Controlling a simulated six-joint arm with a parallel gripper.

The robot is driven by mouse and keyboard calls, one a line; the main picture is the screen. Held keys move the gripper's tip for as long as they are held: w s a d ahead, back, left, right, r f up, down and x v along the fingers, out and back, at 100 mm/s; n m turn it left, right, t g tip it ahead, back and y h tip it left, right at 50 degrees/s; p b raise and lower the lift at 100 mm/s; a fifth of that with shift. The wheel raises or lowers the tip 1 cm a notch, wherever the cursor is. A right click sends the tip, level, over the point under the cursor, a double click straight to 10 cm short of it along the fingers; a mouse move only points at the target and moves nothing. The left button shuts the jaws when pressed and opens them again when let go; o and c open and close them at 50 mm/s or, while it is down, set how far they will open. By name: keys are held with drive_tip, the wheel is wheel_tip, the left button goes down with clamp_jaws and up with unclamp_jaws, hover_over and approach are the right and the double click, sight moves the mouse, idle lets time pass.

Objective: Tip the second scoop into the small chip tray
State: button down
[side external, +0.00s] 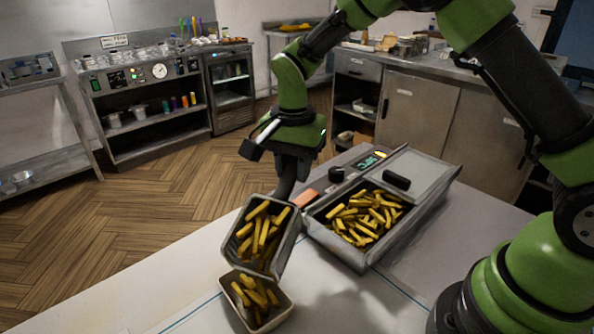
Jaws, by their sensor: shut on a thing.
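My gripper (287,172) is shut on the handle of a grey metal scoop (288,244). The scoop is tilted, its open side facing the camera, with several yellow chips (259,230) inside. Its lower edge is just above and overlaps the back of the small chip tray (277,316) in the picture; I cannot tell if they touch. The small tray is a light, open box near the front edge of the picture. Several chips (256,293) lie in it, and its back part is hidden by the scoop.
A metal chip bin (352,261) full of chips stands right of the scoop, with a flat lid-like panel, a black handle (397,180) and a lit display (370,160). An orange block (306,198) lies beside it. The white counter (170,290) left of the tray is clear.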

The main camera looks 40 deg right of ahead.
drive_tip(key=a+r+h, duration=0.1)
drive_tip(key=s+a+r+t+h, duration=0.1)
drive_tip(key=r, duration=0.1)
drive_tip(key=shift+a+r, duration=0.1)
drive_tip(key=shift+a, duration=0.15)
drive_tip(key=shift+s+a+r+t+h, duration=0.35)
drive_tip(key=shift+a+r+h, duration=0.25)
drive_tip(key=shift+a+h, duration=0.1)
drive_tip(key=shift+s+a+r+t+h, duration=0.25)
drive_tip(key=shift+s+a+r+h, duration=0.1)
drive_tip(key=shift+a+r+h, duration=0.3)
idle(0.4)
drive_tip(key=shift+w+d+f+g+y, duration=0.25)
drive_tip(key=shift+w+d+f+y, duration=0.1)
drive_tip(key=shift+d+f+y, duration=0.35)
drive_tip(key=shift+w+d+f+g+y, duration=0.3)
drive_tip(key=shift+d+f+y, duration=0.2)
drive_tip(key=shift+d, duration=0.3)
drive_tip(key=w+d+f+g+y, duration=0.2)
drive_tip(key=d+f+y, duration=0.2)
drive_tip(key=f+y, duration=0.1)
drive_tip(key=shift+d+f+y, duration=0.15)
drive_tip(key=shift+d+y, duration=0.05)
drive_tip(key=shift+y, duration=0.15)
drive_tip(key=shift+w+g, duration=0.1)
drive_tip(key=shift+g, duration=0.15)
